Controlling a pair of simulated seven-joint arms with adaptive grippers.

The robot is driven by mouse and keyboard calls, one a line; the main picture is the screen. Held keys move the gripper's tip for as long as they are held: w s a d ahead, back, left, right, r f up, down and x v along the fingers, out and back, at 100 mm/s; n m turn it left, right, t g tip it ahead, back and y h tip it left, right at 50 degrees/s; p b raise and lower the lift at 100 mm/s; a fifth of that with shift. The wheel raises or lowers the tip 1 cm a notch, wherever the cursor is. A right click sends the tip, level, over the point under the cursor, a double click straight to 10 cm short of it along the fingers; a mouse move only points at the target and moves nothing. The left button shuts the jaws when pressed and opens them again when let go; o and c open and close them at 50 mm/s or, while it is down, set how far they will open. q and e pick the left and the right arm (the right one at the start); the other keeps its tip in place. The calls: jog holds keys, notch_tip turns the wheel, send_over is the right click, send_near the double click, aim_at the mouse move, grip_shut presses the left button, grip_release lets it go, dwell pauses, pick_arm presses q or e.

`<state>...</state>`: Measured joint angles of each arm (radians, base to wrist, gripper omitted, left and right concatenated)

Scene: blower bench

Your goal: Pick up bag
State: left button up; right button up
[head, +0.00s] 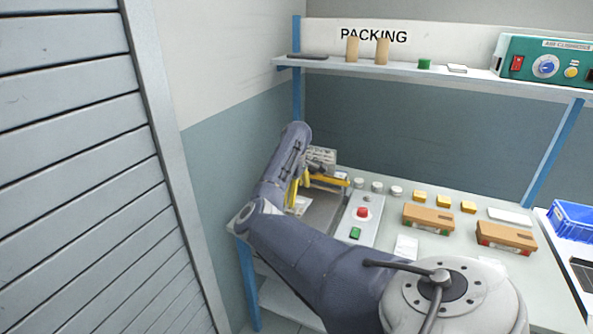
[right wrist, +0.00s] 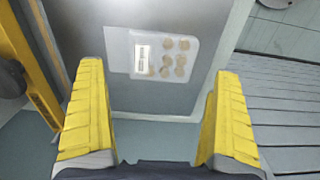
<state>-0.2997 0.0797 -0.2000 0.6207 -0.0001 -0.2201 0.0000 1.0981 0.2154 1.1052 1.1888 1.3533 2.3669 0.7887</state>
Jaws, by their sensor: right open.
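The bag (right wrist: 165,55) is a clear pouch with a white label and several round tan pieces inside. It lies flat on a grey metal surface (right wrist: 120,95) in the right wrist view. In the head view a small pale patch (head: 301,204) beside my gripper looks like the bag, partly hidden. My right gripper (right wrist: 158,75) is open, its yellow fingers apart on either side of the bag in the picture, with nothing between them. In the head view the right gripper (head: 297,190) hangs over the grey surface at the bench's left end. My left gripper is out of view.
A yellow bar (right wrist: 30,70) stands close at the left of the right wrist view. A control box (head: 361,212) with red and green buttons is right of the grey surface. Brown boxes (head: 428,219) and a blue crate (head: 575,222) are farther right. A shelf (head: 440,75) runs above.

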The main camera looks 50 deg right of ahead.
aim_at(296, 205)
jog(key=shift+s+a+f, duration=0.1)
jog(key=shift+f, duration=2.55)
jog(key=c, duration=1.2)
jog(key=shift+r, duration=0.15)
